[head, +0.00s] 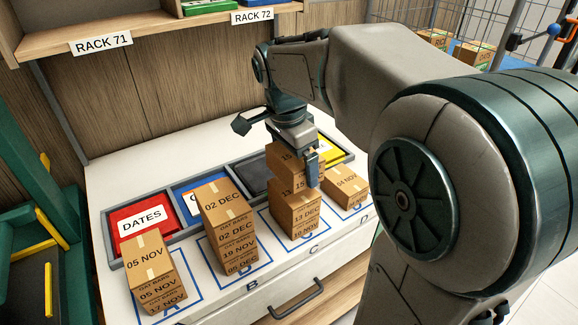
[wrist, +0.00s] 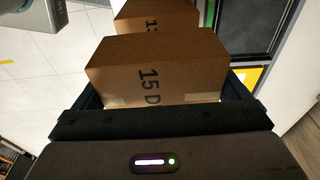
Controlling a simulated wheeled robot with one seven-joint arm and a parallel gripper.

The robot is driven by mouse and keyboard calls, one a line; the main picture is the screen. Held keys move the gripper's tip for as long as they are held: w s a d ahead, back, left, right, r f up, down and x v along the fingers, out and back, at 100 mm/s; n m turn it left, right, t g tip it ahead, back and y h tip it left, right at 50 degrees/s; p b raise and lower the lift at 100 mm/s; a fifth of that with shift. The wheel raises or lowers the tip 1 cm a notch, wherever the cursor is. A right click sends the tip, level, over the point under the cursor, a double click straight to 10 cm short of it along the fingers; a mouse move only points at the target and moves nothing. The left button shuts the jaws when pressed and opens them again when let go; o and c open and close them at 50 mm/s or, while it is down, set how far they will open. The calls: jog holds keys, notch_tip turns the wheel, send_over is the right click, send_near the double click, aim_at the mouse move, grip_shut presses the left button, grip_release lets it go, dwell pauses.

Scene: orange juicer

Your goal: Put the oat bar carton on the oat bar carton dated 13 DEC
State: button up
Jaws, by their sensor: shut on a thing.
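My gripper (head: 313,165) is shut on a brown oat bar carton (head: 281,158), held over stack C. In the wrist view the held carton (wrist: 160,72) shows "15 D", the rest of the date hidden. Below it in the head view is the carton dated 13 DEC (head: 306,220), on top of stack C above a carton marked NOV. The wrist view shows part of a carton marked "13" (wrist: 150,18) beyond the held one. The held carton is close above the 13 DEC carton; I cannot tell if they touch.
Stack A (head: 155,270) has 05 NOV on top. Stack B (head: 222,205), topped by 02 DEC, stands left of stack C. A carton dated 01 NOV (head: 346,186) stands right of it. Behind is a tray with coloured sections (head: 140,220). A wooden shelf (head: 110,35) hangs above.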

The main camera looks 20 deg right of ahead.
aim_at(288, 155)
jog(key=shift+f, duration=1.95)
jog(key=shift+f, duration=0.2)
jog(key=o, duration=0.7)
jog(key=r, duration=0.4)
jog(key=a+r, duration=0.1)
jog(key=r, duration=0.7)
jog(key=shift+s+a+p, duration=0.35)
jog(key=s+f+n, duration=0.4)
jog(key=s+d+f+n+t+y, duration=0.1)
jog(key=s+f+n, duration=0.3)
jog(key=f+n, duration=0.1)
jog(key=s+f+n+t, duration=0.1)
jog(key=s+f+n, duration=0.4)
jog(key=shift+s+d+f+y, duration=0.1)
jog(key=shift+d+f+y, duration=0.1)
jog(key=shift+y, duration=0.2)
